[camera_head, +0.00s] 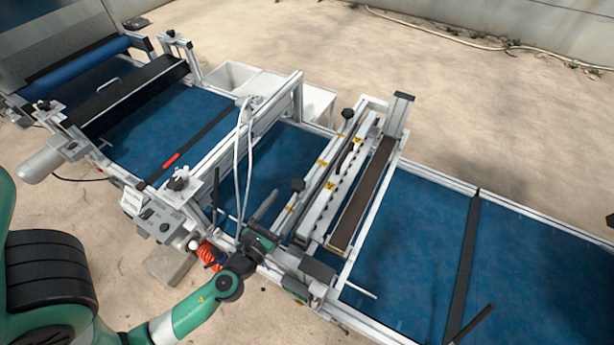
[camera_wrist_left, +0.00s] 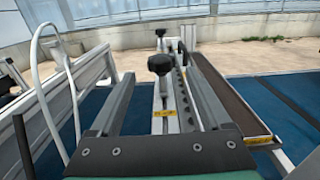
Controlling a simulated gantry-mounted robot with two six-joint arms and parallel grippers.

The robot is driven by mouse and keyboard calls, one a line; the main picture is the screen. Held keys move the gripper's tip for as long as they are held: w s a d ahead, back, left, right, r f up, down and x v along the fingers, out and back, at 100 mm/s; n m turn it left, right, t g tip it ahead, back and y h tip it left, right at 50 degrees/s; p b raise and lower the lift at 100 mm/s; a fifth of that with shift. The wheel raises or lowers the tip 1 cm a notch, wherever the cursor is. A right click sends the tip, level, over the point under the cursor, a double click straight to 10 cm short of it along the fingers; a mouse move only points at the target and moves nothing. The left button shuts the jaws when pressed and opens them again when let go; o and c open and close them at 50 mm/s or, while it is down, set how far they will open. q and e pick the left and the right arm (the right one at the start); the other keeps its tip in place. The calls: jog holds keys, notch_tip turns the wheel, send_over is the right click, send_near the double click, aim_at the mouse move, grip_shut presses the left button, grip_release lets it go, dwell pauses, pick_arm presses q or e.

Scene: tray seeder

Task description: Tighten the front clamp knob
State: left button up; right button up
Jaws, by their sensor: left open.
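The front clamp knob (camera_head: 297,185) is a black knob on the near part of the seeder's metal bar, right of and beyond my left gripper (camera_head: 273,212) in the head view. In the left wrist view the front clamp knob (camera_wrist_left: 160,64) stands upright on a short stem, ahead of the gap between the fingers. My left gripper (camera_wrist_left: 160,110) is open, with nothing between its fingers. A second black knob (camera_head: 347,113) sits at the far end of the bar. My right gripper is out of view.
A metal bar with yellow labels (camera_head: 325,195) and a brown strip (camera_head: 363,195) lie right of the knob. A frame with white cables (camera_head: 245,150) stands at the left.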

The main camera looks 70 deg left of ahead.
aim_at(302, 179)
pick_arm(q)
jog(key=p+x, duration=0.1)
jog(key=x, duration=0.9)
jog(key=shift+w, duration=0.2)
jog(key=shift+c, duration=0.2)
grip_shut()
